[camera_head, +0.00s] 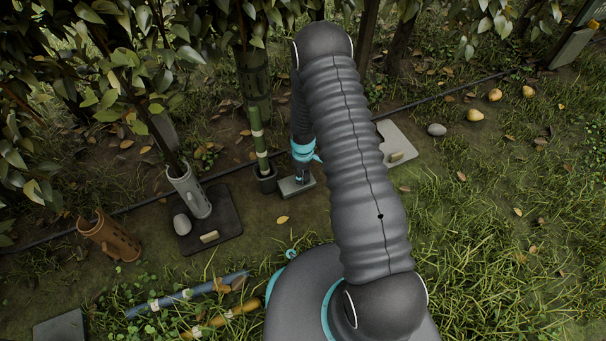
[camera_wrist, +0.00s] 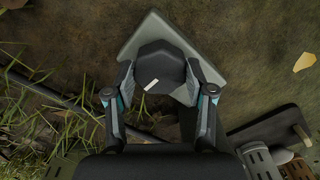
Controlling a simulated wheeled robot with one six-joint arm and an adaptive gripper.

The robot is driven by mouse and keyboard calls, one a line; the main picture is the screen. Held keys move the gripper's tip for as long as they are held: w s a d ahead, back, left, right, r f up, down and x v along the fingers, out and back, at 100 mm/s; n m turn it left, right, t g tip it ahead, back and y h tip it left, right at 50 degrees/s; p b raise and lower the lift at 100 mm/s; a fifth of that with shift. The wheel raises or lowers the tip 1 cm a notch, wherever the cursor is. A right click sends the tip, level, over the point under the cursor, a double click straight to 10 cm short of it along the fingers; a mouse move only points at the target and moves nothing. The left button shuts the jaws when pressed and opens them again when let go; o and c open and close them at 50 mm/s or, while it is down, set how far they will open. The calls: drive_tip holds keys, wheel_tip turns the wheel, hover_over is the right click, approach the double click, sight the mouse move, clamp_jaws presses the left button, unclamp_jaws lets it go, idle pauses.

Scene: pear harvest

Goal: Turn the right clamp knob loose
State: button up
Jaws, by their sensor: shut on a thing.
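In the wrist view a dark, many-sided knob (camera_wrist: 158,64) with a short white mark on its face sits over a pale grey plate (camera_wrist: 153,27). My gripper (camera_wrist: 160,80) is shut on the knob, with one finger against its left side and one against its right. The white mark (camera_wrist: 151,86) is tilted, near the knob's lower edge. In the head view my gripper (camera_head: 301,178) points down at a small grey block (camera_head: 297,187). The knob itself cannot be made out there. I cannot tell how tight it is.
A green banded post (camera_head: 259,140) stands in a dark socket just left of my gripper. A dark mat (camera_head: 222,228) holds a grey perforated tube (camera_head: 190,195). A brown tube (camera_head: 108,236) stands farther left. A pale plate (camera_head: 393,132) and pears (camera_head: 475,115) lie to the right.

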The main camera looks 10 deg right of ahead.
idle(0.4)
drive_tip(key=o, duration=1.2)
drive_tip(key=shift+d, duration=0.15)
drive_tip(key=shift+c, duration=0.2)
drive_tip(key=shift+r, duration=0.1)
drive_tip(key=shift+r, duration=0.3)
wheel_tip(320, 180, up, 11)
drive_tip(key=shift+r, duration=0.1)
